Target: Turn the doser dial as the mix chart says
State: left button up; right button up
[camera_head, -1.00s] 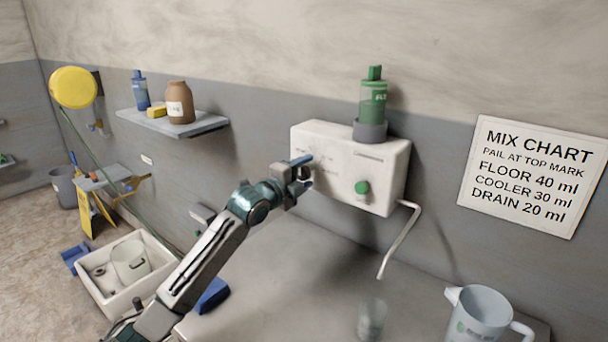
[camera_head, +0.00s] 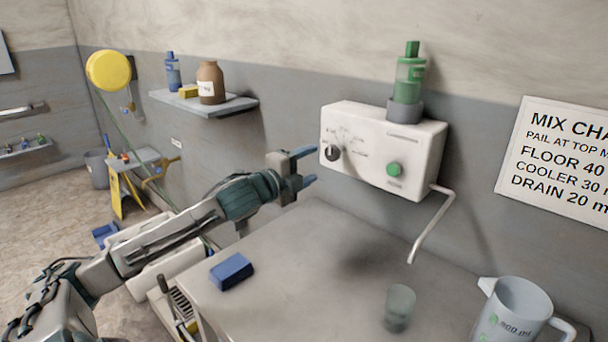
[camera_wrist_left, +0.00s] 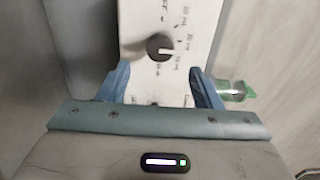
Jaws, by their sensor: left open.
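The white doser box (camera_head: 375,170) is on the wall, with a green bottle (camera_head: 410,78) upside down on top and a green button (camera_head: 394,169) on its front. Its black dial (camera_head: 333,153) is at the front's left, among small printed marks. In the left wrist view the dial (camera_wrist_left: 159,46) shows a light pointer line; its exact setting is too small to read surely. My left gripper (camera_head: 314,165) is open and empty, just left of the dial and apart from it. The mix chart (camera_head: 560,160) reads FLOOR 40, COOLER 30, DRAIN 20; its right side is cut off.
A bent spout (camera_head: 432,225) hangs from the box over the grey table (camera_head: 310,290). A clear cup (camera_head: 399,308), a jug (camera_head: 512,312) and a blue sponge (camera_head: 231,270) stand on it. A shelf (camera_head: 205,102) with bottles is at the left. The table's middle is clear.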

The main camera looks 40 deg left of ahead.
pick_arm(q)
jog(key=shift+s+d+b, duration=0.1)
jog(key=shift+s+b, duration=0.3)
jog(key=shift+s, duration=0.3)
dwell(0.3)
